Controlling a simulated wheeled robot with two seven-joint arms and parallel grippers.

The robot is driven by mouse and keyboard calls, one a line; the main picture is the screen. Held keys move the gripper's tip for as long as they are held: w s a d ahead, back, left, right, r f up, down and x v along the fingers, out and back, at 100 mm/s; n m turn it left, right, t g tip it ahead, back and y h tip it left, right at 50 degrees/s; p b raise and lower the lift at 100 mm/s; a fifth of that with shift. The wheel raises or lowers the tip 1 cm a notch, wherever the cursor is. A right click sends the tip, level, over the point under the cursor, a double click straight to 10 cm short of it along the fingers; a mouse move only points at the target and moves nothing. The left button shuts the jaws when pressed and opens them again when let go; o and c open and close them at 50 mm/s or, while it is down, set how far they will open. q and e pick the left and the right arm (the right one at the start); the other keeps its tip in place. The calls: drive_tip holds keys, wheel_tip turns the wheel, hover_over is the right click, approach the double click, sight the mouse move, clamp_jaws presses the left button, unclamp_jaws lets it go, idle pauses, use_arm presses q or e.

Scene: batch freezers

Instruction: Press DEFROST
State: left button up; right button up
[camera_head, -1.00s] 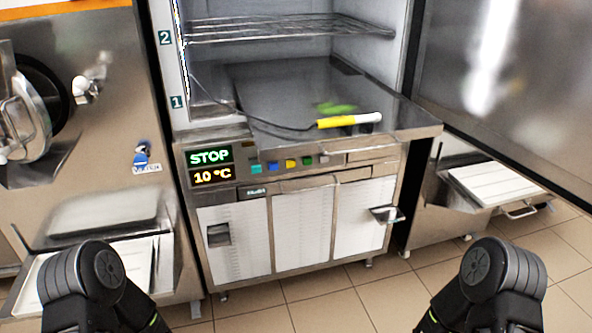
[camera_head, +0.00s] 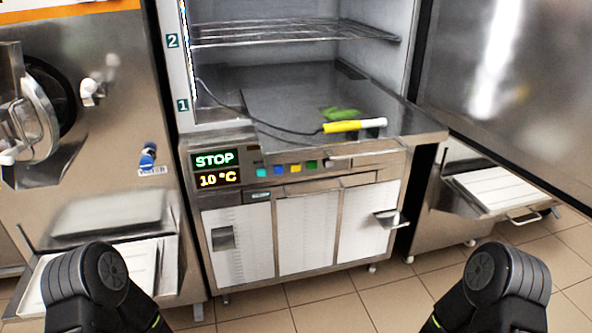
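The batch freezer's control panel (camera_head: 249,168) is on the front of the middle machine, below its open chamber. Its display (camera_head: 215,168) reads STOP and 10 °C. To the right of it is a row of small buttons: teal (camera_head: 261,172), blue (camera_head: 278,169), yellow (camera_head: 295,168) and green (camera_head: 311,165). Their labels are too small to read, so I cannot tell which is DEFROST. My two arms show only as dark links at the lower left and lower right corners. Both grippers are out of view.
A yellow and white probe (camera_head: 354,125) with a cable lies on the chamber floor near its front edge, beside a green item (camera_head: 340,113). A wire rack (camera_head: 295,32) is above. The open door (camera_head: 510,80) stands at right. Another machine (camera_head: 100,130) stands at left.

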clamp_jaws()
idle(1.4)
